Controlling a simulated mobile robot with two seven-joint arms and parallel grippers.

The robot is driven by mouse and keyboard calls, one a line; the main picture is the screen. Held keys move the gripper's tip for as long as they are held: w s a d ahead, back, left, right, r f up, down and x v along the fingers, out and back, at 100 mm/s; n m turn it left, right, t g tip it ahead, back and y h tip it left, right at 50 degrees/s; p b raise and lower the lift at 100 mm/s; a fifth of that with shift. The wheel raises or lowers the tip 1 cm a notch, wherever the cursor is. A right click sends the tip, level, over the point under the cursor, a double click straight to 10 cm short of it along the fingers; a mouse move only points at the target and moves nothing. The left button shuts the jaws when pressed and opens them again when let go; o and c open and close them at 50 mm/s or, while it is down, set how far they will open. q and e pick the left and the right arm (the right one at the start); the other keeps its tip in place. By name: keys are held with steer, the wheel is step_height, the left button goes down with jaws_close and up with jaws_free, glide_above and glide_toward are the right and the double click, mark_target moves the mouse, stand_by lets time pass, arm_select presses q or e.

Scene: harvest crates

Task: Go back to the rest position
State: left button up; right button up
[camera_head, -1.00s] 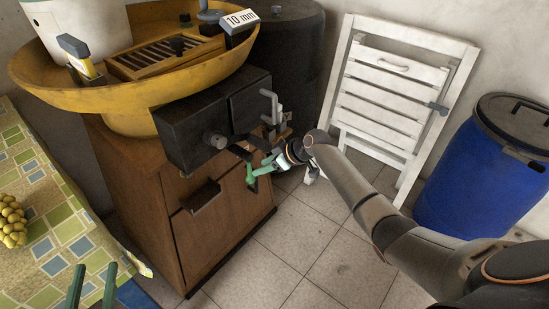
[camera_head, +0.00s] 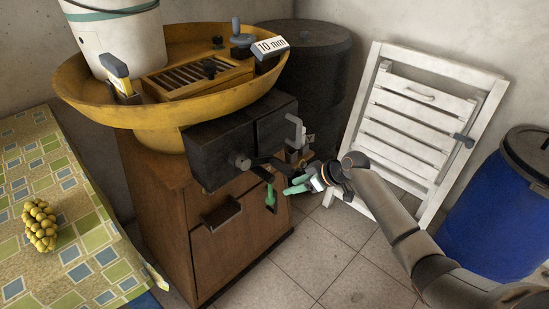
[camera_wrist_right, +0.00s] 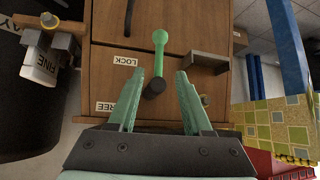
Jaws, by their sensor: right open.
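My right gripper (camera_head: 287,189) is open and empty in front of the yellow-topped machine's dark box (camera_head: 215,150). Its two green fingers are spread in the right wrist view (camera_wrist_right: 161,74). A green-handled lever (camera_head: 270,197) hangs below the box, just left of the fingertips and apart from them in the head view. My left gripper is out of view.
The wooden cabinet (camera_head: 205,262) stands under the machine. A table with a patterned cloth (camera_head: 90,255) and yellow grapes (camera_head: 40,226) is at the left. A folded white chair (camera_head: 408,130) and a blue barrel (camera_head: 495,215) stand at the right. Tiled floor (camera_head: 335,265) lies open between.

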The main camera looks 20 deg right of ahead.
steer(key=s+a+f+m+t+h, duration=0.1)
steer(key=s+a+f, duration=0.2)
steer(key=s+a, duration=0.25)
steer(key=s+a+f+t+h, duration=0.1)
steer(key=s+a+f+t, duration=0.2)
steer(key=s, duration=0.4)
arm_select(q)
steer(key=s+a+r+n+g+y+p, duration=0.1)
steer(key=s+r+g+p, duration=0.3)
steer(key=p, duration=1.7)
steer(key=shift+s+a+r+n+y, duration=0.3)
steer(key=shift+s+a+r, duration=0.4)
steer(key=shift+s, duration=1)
arm_select(e)
steer(key=s+a+r+m+g, duration=0.1)
steer(key=s+a+r, duration=0.1)
steer(key=s+r, duration=0.5)
steer(key=s+a+r+m+g, duration=0.1)
steer(key=s+a+r+m, duration=0.1)
steer(key=s+r, duration=0.4)
steer(key=shift+s+r+m+h, duration=0.3)
steer(key=shift+s+r+h, duration=0.1)
steer(key=shift+s, duration=1.95)
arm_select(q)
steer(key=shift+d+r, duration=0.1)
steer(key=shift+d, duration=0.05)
arm_select(e)
steer(key=shift+a, duration=0.1)
